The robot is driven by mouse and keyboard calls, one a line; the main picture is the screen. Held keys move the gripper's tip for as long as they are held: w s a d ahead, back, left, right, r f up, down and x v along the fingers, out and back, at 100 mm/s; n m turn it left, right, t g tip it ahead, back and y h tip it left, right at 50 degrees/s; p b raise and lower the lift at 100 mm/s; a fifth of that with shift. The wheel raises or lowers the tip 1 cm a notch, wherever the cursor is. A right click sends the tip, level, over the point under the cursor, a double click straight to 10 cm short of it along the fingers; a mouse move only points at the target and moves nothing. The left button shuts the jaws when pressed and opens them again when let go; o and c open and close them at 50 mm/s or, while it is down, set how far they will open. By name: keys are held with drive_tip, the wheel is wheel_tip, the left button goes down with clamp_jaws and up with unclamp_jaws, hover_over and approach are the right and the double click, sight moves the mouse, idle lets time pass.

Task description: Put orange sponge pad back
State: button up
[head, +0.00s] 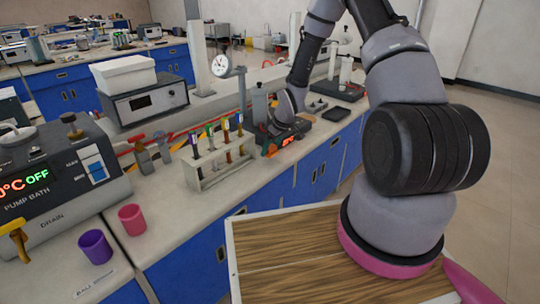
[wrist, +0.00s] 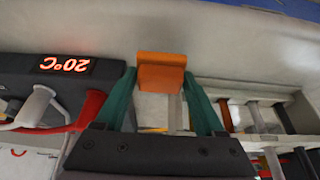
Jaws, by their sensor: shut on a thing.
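The orange sponge pad (wrist: 161,75) is a small block in the wrist view, held between the two green fingers of my gripper (wrist: 160,86). The fingers are shut on its sides, and its far end sticks out past the fingertips. A pale grey surface lies beyond it; I cannot tell whether the pad touches it. In the head view my gripper is small and dark, over the far bench between the test-tube rack and a dark device. A small orange patch (head: 271,151) shows there, but its details are too small to make out.
The dark device with a red 20°C display (wrist: 66,64) is left of my gripper in the wrist view. The white tube rack (head: 217,168) with several tubes stands close by. Pink (head: 132,219) and purple (head: 95,247) cups stand near the pump bath (head: 55,180).

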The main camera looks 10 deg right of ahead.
sight(272, 152)
drive_tip(key=shift+f, duration=1.5)
drive_tip(key=shift+f, duration=0.1)
drive_tip(key=o, duration=1.3)
